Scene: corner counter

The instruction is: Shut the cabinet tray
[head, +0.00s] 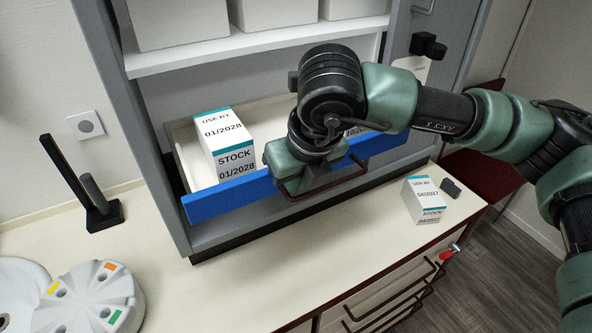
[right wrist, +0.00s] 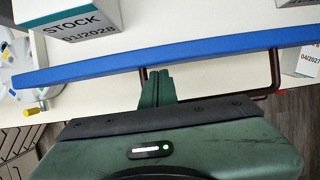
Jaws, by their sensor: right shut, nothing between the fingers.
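The cabinet tray has a blue front (head: 232,195) and a pale inside, and it sticks out of the grey cabinet (head: 107,55). A white box (head: 225,145) marked 01/2028 stands in it, and another box behind my arm is mostly hidden. My right gripper (right wrist: 156,76) is shut and empty at the blue front (right wrist: 190,58), its fingertips beside the left post of the dark red handle (right wrist: 276,72). I cannot tell whether they touch the front. In the head view my wrist hides the fingertips. My left gripper is not in view.
A white box (head: 425,200) marked 04/2027 and a small dark object (head: 450,188) stand on the counter at right. A black stand (head: 100,215) and a white round rack (head: 97,300) are at left. The counter (head: 235,285) before the tray is clear.

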